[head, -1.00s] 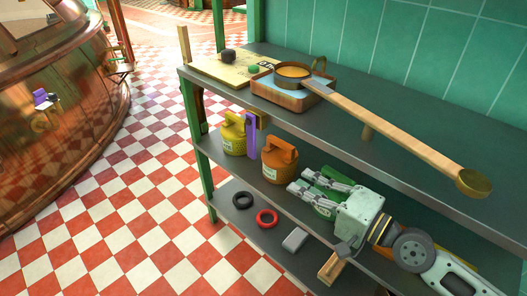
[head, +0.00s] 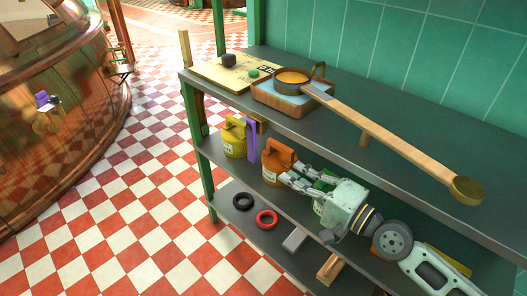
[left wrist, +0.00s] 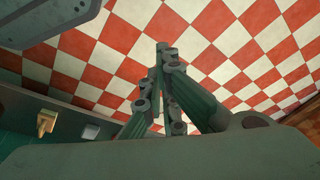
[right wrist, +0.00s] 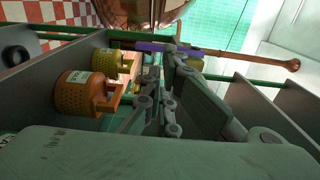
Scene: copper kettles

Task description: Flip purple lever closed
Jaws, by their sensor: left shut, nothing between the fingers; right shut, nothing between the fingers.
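The purple lever (head: 252,138) stands upright at the left end of the shelf unit, beside a small wooden block (head: 262,123) under the top shelf. In the right wrist view the lever (right wrist: 150,47) shows as a purple bar just beyond the fingertips. My right gripper (head: 287,177) is shut and empty over the middle shelf, by the orange canister and to the right of the lever, apart from it in the head view. It also fills the middle of the right wrist view (right wrist: 170,50). My left gripper (left wrist: 162,50) is shut and empty above the checkered floor, outside the head view.
Yellow (head: 234,139) and orange (head: 279,162) canisters stand on the middle shelf near the lever; a green one is partly hidden behind my right gripper. A long-handled ladle (head: 390,140) lies across the top shelf (head: 440,115). Black and red rings (head: 266,219) lie below.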

